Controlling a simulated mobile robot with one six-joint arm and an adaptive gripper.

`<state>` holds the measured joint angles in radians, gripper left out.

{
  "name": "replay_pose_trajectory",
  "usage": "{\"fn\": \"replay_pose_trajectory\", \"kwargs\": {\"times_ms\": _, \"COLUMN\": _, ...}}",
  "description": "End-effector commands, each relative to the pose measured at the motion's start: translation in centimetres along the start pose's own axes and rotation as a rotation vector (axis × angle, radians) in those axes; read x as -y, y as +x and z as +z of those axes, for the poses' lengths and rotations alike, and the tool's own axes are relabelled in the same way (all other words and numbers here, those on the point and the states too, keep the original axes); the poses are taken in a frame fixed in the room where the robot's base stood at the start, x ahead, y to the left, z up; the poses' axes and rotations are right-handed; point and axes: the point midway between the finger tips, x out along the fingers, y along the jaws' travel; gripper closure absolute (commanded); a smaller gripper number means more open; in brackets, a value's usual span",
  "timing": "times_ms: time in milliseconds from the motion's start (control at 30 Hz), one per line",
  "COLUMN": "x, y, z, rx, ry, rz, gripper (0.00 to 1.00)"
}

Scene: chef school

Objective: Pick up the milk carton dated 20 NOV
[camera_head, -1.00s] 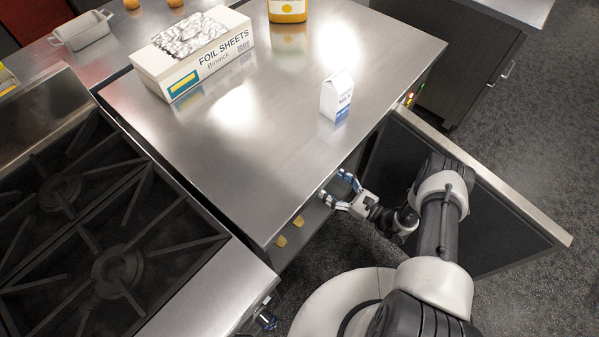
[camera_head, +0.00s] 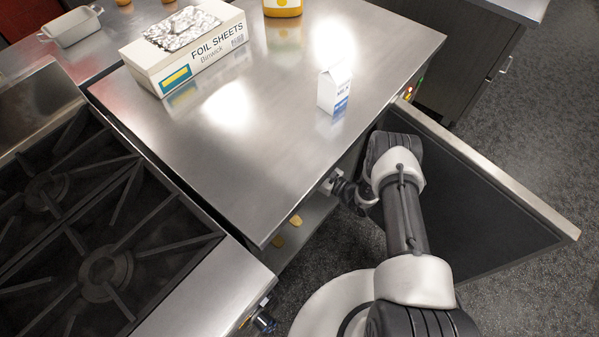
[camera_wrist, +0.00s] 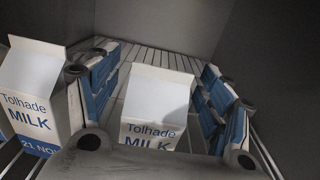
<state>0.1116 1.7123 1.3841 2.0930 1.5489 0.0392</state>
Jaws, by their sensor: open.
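In the wrist view, my gripper (camera_wrist: 158,65) is open inside a grey compartment, with its blue-and-white fingers on either side of a white milk carton (camera_wrist: 158,100). This carton reads "Tolhade MILK"; its lower part and any date are hidden by my gripper's body. I cannot tell whether the fingers touch it. A second milk carton (camera_wrist: 30,88) stands to the left, outside the left finger, and shows "21 NO". In the head view, another milk carton (camera_head: 334,91) stands upright on the counter; its date is too small to read. My fingers are hidden under the counter there.
The steel counter (camera_head: 215,165) is above my gripper, with an open door (camera_head: 470,195) to the right. A foil sheets box (camera_head: 190,52) and a yellow-labelled container (camera_head: 283,6) stand on top. A stove (camera_head: 95,230) is left. The compartment has a slatted rack (camera_wrist: 150,57).

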Motion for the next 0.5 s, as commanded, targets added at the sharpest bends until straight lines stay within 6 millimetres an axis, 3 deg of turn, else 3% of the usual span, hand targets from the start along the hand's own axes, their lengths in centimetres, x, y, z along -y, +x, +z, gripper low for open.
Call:
{"fn": "replay_pose_trajectory", "kwargs": {"times_ms": 167, "x": 0.02, "y": -0.01, "z": 0.04, "rx": 0.000, "ry": 0.000, "rz": 0.000, "gripper": 0.27}}
{"fn": "replay_pose_trajectory", "kwargs": {"times_ms": 500, "x": 0.01, "y": -0.05, "z": 0.01, "rx": -0.001, "ry": 0.000, "rz": 0.000, "gripper": 0.49}}
